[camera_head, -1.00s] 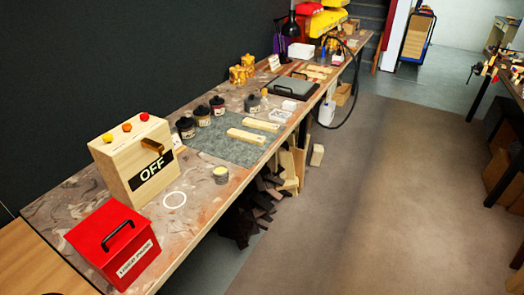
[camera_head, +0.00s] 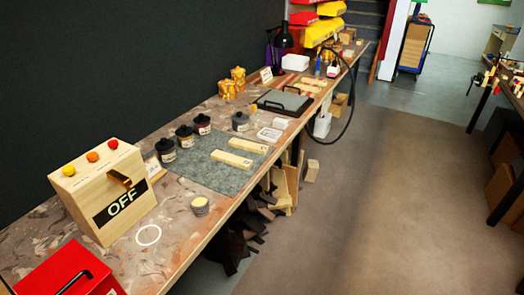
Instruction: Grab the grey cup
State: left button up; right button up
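A small grey cup-like container (camera_head: 200,206) with a yellowish top stands upright near the bench's front edge. It is to the right of the wooden OFF box and close to a white ring on the bench top. A second small greyish container (camera_head: 240,122) stands farther back, past the dark jars; its details are too small to tell. Neither of my grippers is in view, and nothing is touching either container.
The long bench (camera_head: 185,240) holds the OFF box (camera_head: 105,193), a red box (camera_head: 72,272), a white ring (camera_head: 148,235), dark lidded jars (camera_head: 185,136), a grey mat (camera_head: 200,170) and a black-handled tray (camera_head: 284,102). Open floor (camera_head: 370,210) lies to the right.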

aim_at(199, 203)
jog(key=k+u, duration=0.1)
jog(key=u, duration=0.3)
jog(key=k+j+u, duration=0.1)
jog(key=u, duration=0.3)
jog(key=k+j+u, duration=0.15)
jog(key=u, duration=0.3)
